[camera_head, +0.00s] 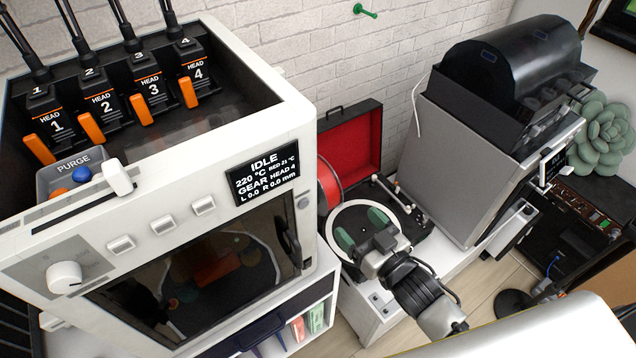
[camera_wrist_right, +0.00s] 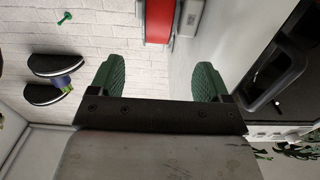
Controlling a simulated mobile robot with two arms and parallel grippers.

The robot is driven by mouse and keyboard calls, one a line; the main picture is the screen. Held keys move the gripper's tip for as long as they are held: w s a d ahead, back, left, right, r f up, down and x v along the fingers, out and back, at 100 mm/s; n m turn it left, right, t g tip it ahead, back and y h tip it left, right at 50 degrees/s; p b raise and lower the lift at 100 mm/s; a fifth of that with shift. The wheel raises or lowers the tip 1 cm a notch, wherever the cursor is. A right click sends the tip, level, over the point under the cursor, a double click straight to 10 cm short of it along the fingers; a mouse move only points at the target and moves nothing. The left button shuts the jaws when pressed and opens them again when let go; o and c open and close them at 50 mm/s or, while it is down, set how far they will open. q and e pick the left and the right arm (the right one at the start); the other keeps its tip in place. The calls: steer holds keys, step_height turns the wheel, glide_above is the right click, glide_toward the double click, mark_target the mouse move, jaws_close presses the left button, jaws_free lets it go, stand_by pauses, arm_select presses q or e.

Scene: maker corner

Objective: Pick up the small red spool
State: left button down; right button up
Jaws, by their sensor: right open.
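A red round-edged piece (camera_head: 328,187), which looks like the red spool, stands at the left side of the open black case with a red-lined lid (camera_head: 350,145). It is partly hidden by the white printer. My right gripper (camera_head: 362,226) is open, its green finger pads apart, and shows in front of a white disc (camera_head: 343,212), to the lower right of the red piece. In the right wrist view the pads (camera_wrist_right: 156,82) have nothing between them. A red shape between grey sides (camera_wrist_right: 158,22) shows beyond them; I cannot tell whether it is the spool. My left gripper is not in view.
The white printer (camera_head: 225,150) with a dark glass door stands close on the left. A grey machine with a black drum (camera_head: 515,65) stands on the right. A white brick wall is behind. A green plant (camera_head: 603,135) is far right.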

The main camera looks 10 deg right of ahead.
mark_target(335, 200)
steer(key=x, duration=0.4)
steer(key=shift+w+p, duration=0.2)
steer(key=shift+p, duration=0.2)
steer(key=x, duration=0.1)
steer(key=p+x, duration=0.1)
steer(key=x, duration=0.2)
steer(key=shift+w+f+p, duration=0.3)
steer(key=shift+p, duration=0.1)
steer(key=shift+w+a+f, duration=0.1)
steer(key=shift+w+a, duration=0.1)
steer(key=shift+w, duration=0.2)
steer(key=shift+s, duration=0.1)
steer(key=shift+c, duration=1)
steer(key=c, duration=1)
